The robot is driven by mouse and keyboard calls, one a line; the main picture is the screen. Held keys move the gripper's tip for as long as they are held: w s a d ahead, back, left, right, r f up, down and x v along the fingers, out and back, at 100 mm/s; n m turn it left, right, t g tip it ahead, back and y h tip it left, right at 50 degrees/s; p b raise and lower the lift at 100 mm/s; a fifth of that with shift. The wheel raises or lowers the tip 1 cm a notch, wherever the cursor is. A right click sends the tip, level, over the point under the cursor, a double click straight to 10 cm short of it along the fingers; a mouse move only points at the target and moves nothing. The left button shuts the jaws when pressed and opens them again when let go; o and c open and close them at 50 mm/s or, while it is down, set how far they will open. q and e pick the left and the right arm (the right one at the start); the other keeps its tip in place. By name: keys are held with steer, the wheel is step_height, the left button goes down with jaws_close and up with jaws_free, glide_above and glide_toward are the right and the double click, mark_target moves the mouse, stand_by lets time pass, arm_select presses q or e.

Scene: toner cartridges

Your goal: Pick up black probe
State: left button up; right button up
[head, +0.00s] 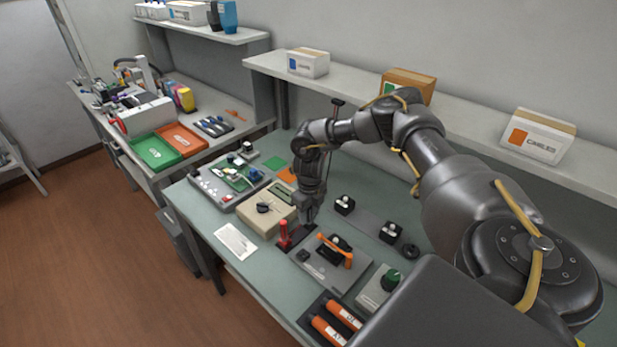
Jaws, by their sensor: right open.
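My right gripper (308,220) points down over the workbench, just right of an upright red probe (283,236). It is open. The red probe stands at the left end of a dark holder (296,243). The black probe cannot be made out clearly. The dark gripper covers the spot beside the red probe, and dark parts blend there. Whether the fingers are around a probe or touching one cannot be told. My left gripper is not in view.
A beige meter (265,211) stands close left of the gripper. A grey fixture with an orange handle (335,248) is close in front. Black blocks (390,232) stand to the right. A white card (235,241) lies at left. A shelf with boxes (538,135) runs behind.

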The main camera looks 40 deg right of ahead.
jaws_close()
steer(key=shift+r+b, duration=0.45)
steer(key=shift+a+r+b, duration=0.25)
steer(key=shift+r+b, duration=0.45)
steer(key=shift+r, duration=0.55)
steer(key=s+a+r+b, duration=0.3)
steer(key=s+a+r, duration=0.3)
steer(key=a+r, duration=0.3)
steer(key=a, duration=0.3)
steer(key=shift+s+r, duration=0.15)
steer(key=shift+r, duration=0.2)
